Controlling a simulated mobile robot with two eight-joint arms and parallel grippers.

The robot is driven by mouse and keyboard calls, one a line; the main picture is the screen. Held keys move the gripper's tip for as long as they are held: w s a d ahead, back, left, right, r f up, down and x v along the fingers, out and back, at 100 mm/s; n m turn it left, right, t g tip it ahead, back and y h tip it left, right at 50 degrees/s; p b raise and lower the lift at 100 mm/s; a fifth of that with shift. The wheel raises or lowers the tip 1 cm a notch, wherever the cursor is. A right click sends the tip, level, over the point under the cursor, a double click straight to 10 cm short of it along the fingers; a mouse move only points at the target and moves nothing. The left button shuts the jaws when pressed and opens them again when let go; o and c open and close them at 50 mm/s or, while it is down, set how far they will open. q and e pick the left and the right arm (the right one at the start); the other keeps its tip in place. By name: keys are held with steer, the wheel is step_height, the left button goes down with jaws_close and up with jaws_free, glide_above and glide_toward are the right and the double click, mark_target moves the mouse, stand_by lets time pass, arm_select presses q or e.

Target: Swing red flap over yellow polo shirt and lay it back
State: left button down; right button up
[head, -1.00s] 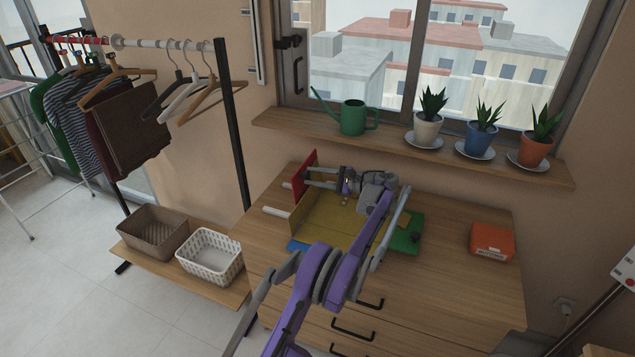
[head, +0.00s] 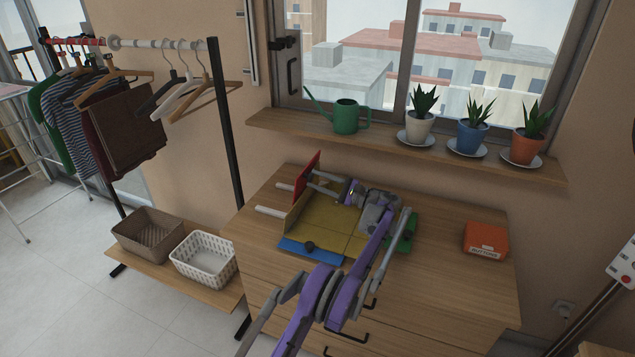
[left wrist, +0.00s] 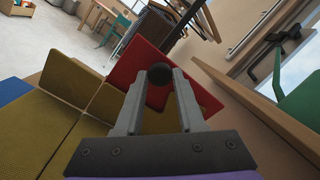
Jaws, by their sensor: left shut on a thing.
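The red flap (head: 308,172) stands raised and tilted at the back left of the folding board on the dresser; it fills the middle of the left wrist view (left wrist: 126,68). My left gripper (head: 322,184) is shut on the flap's dark round knob (left wrist: 160,74). The yellow polo shirt (head: 332,217) lies flat on the board, with a part at its left side standing up. Its panels also show in the left wrist view (left wrist: 40,125). My gripper hides part of the flap's face. My right gripper is not in view.
The blue flap (head: 312,252) with a dark knob lies at the front, and the green flap (head: 408,238) shows at the right behind my arm. An orange box (head: 486,240) stands at the right. The window shelf (head: 380,143) with plants is behind.

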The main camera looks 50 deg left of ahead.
arm_select(q)
steer(key=c, duration=0.5)
jaws_free()
steer(key=v, duration=1)
steer(key=shift+w+d, duration=0.2)
steer(key=shift+d, duration=0.15)
steer(key=shift+f, duration=0.1)
steer(key=shift+c, duration=0.3)
